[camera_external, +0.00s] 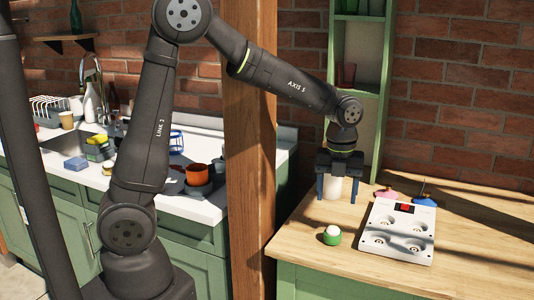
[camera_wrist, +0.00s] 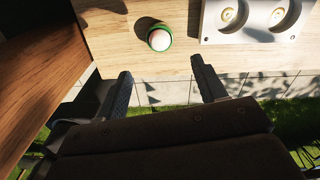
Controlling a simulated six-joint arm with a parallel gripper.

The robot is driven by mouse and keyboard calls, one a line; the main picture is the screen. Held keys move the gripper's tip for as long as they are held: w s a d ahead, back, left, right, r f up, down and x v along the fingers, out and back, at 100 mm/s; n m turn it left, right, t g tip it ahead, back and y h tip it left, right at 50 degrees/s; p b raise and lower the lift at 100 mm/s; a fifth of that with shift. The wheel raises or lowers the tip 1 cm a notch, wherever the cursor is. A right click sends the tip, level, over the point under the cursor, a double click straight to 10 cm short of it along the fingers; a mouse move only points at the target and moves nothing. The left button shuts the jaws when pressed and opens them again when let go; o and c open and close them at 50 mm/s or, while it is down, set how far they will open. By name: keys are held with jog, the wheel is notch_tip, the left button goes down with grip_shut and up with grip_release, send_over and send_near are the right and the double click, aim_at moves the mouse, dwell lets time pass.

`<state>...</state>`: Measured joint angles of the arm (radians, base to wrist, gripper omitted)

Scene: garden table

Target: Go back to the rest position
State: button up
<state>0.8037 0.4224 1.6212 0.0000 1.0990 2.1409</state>
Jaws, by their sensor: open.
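My gripper (camera_external: 337,194) points down above the wooden table, its two dark blue fingers apart. In the wrist view my gripper (camera_wrist: 161,72) is open, with nothing held between its fingers. In the external view a cream cylinder (camera_external: 333,187) shows between the fingers, but the wrist view shows none there, so it appears to stand behind them. A green round holder (camera_external: 331,239) with a white ball-like top sits on the table left of the white panel; it also shows in the wrist view (camera_wrist: 153,38).
A white panel (camera_external: 378,252) with several round fittings and a red part lies on the table (camera_external: 480,262). Pink (camera_external: 387,193) and blue (camera_external: 424,201) items lie behind it. A wooden post (camera_external: 251,150) stands at the left, and a green shelf (camera_external: 359,60) rises behind my gripper.

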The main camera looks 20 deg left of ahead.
aim_at(333, 227)
jog(key=shift+r, duration=0.3)
notch_tip(333, 227, down, 12)
jog(key=shift+f, duration=0.1)
notch_tip(333, 227, up, 2)
jog(key=shift+r, duration=0.95)
